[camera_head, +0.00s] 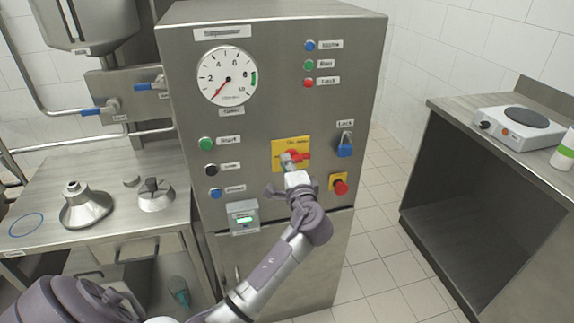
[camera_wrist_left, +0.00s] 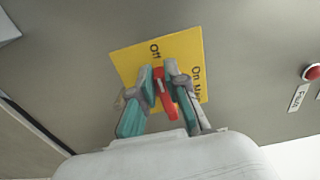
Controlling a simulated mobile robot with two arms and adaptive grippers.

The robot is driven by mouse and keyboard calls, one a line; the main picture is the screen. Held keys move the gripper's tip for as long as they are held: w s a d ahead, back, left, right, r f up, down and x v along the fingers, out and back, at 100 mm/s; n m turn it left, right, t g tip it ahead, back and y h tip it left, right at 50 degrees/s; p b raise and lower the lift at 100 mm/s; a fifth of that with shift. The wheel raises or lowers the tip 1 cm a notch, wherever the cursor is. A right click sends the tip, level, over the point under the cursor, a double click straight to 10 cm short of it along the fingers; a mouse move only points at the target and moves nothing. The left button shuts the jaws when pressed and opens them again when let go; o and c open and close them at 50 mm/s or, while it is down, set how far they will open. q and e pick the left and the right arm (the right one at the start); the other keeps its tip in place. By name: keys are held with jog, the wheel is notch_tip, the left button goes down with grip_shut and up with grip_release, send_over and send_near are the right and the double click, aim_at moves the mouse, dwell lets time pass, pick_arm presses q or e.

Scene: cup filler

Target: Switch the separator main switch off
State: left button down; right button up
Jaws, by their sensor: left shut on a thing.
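The separator main switch is a red rotary handle (camera_head: 304,156) on a yellow plate (camera_head: 279,146) on the front of the steel cabinet. My left gripper (camera_head: 289,160) covers part of the handle in the head view. In the left wrist view, the two teal-padded fingers (camera_wrist_left: 164,95) are shut on the red handle (camera_wrist_left: 168,103), one on each side. There the handle lies roughly in line with the "Off" mark, and "On Main" is at the plate's right side. I cannot tell which end is the pointer. My right gripper is not in view.
A blue padlock (camera_head: 345,145) hangs right of the plate, above a red emergency button (camera_head: 341,187). A gauge (camera_head: 226,76) and several push buttons are on the same panel. A steel bench (camera_head: 110,240) stands left; a counter with a hot plate (camera_head: 520,128) stands right.

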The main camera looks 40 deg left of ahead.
pick_arm(q)
jog(key=shift+f, duration=0.1)
jog(key=c, duration=1.2)
grip_release()
jog(key=v, duration=1.2)
jog(key=shift+s, duration=0.1)
